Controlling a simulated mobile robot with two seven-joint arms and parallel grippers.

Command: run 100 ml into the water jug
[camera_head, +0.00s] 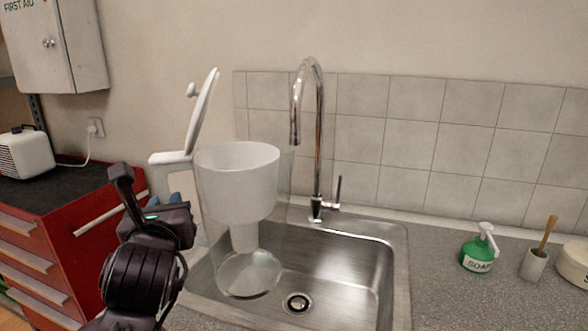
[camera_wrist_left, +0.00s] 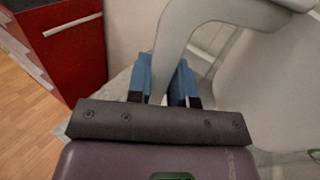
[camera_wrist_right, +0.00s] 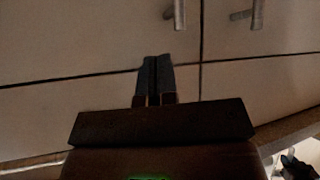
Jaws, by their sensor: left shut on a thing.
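The water jug (camera_head: 238,180) is a clear filter jug with a white funnel insert, a pale handle and its lid (camera_head: 203,112) tipped up open. It is held upright over the left part of the sink, left of the tap's spout. My left gripper (camera_head: 176,205) is shut on the jug's handle; the left wrist view shows its blue fingers on either side of the handle (camera_wrist_left: 166,62). The tap (camera_head: 318,130) is a tall chrome gooseneck with a side lever (camera_head: 338,190). No water stream is visible. My right gripper (camera_wrist_right: 154,80) is shut and empty, in front of pale cabinet doors.
The steel sink (camera_head: 395,270) is set in a grey counter. A green soap bottle (camera_head: 478,252), a brush in a cup (camera_head: 535,264) and a cream bowl (camera_head: 575,264) stand on the right. A red drawer cabinet (camera_head: 95,235) is on the left.

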